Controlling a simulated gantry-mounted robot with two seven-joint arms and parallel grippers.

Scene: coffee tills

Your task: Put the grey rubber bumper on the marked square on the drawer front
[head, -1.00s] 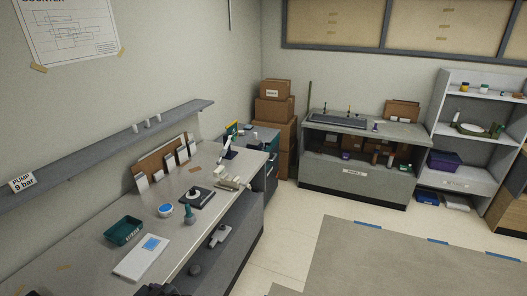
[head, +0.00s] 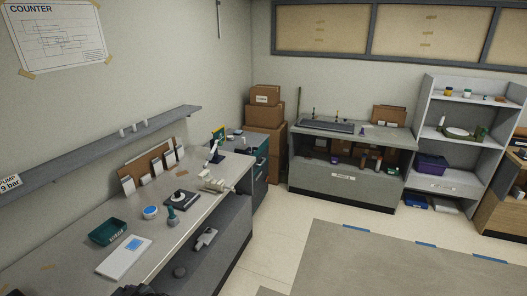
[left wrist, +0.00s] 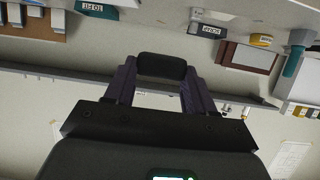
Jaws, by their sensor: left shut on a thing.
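In the left wrist view my left gripper (left wrist: 162,88) is shut on the grey rubber bumper (left wrist: 162,67), a dark block with rounded corners between the purple fingers. The bumper is held clear of any surface. In the head view a teal-fronted cabinet (head: 262,160) stands past the far end of the left counter; I cannot make out a marked square on it. My right gripper is in neither view.
The left counter (head: 85,262) carries a green tray (head: 108,231), a white device with a blue screen (head: 124,257) and small items. A wall shelf (head: 95,142) runs above. Brown boxes (head: 264,115) stand in the corner. The floor (head: 270,240) right of the counter is clear.

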